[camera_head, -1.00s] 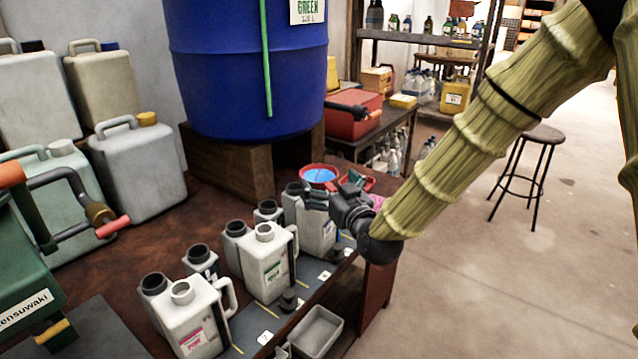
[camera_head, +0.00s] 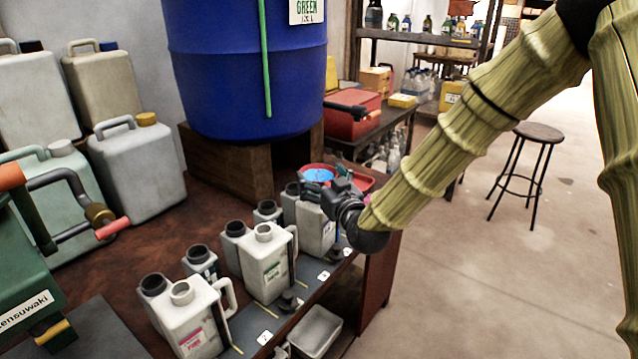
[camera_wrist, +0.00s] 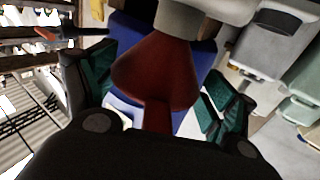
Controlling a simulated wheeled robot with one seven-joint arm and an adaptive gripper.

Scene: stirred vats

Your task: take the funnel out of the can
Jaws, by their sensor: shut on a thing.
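A dark red funnel (camera_wrist: 155,75) shows in the wrist view, its narrow end at the grey neck (camera_wrist: 190,18) of a can. That view is upside down, with the funnel's wide part toward me. My gripper (camera_wrist: 157,105) has a green-padded finger on each side of the funnel's narrow tab and is shut on it. In the head view my gripper (camera_head: 322,188) is over the farthest grey can (camera_head: 314,228) in the row and mostly hides the funnel. How deep the stem sits in the neck cannot be told.
Other grey cans (camera_head: 265,262) stand close along the bench edge. A red-rimmed basin with blue inside (camera_head: 318,172) is just behind my gripper. A large blue vat (camera_head: 245,65) rises behind on a wooden block (camera_head: 225,160). Open floor lies to the right.

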